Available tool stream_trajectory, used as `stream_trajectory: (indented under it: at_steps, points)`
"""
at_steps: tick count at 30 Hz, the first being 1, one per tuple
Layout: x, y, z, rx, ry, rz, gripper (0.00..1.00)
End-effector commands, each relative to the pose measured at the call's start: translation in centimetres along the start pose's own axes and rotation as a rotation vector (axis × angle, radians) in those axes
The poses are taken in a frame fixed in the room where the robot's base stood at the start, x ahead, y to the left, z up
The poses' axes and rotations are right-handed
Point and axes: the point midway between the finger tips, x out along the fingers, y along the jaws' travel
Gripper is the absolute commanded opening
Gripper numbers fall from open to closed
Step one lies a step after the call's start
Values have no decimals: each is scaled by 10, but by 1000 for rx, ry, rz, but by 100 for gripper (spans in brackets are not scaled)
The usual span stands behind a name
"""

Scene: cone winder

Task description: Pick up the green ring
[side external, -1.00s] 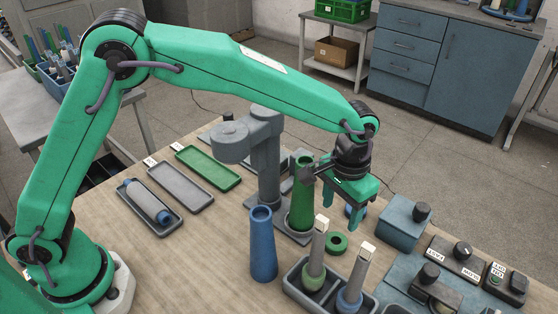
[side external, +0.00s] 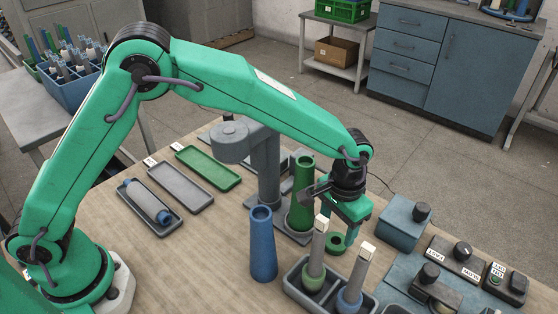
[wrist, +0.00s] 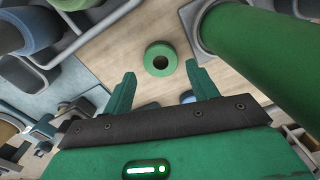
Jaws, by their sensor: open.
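The green ring (side external: 332,243) lies flat on the wooden table, right of the tall green cone (side external: 301,195). In the wrist view the ring (wrist: 160,47) shows whole, with its dark hole, just ahead of the fingertips. My gripper (side external: 343,234) points down close above the ring, and one finger partly covers it in the side view. In the wrist view my gripper (wrist: 160,73) is open, its two fingers apart with nothing between them. The exact height of the fingertips over the table is hard to tell.
The green cone (wrist: 250,50) stands close on the right in the wrist view. A blue cone (side external: 262,245) and a grey holder (side external: 292,283) with two topped cones stand nearby. A blue-grey box (side external: 400,228) sits right of the gripper. Part of a blue object (wrist: 188,97) shows behind the fingers.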

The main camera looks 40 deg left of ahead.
Motion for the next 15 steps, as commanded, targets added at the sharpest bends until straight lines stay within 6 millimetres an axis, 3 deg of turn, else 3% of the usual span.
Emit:
stream_trajectory:
  at_steps: [15]
  points:
    - [48,0,-1,0,-1,0,58]
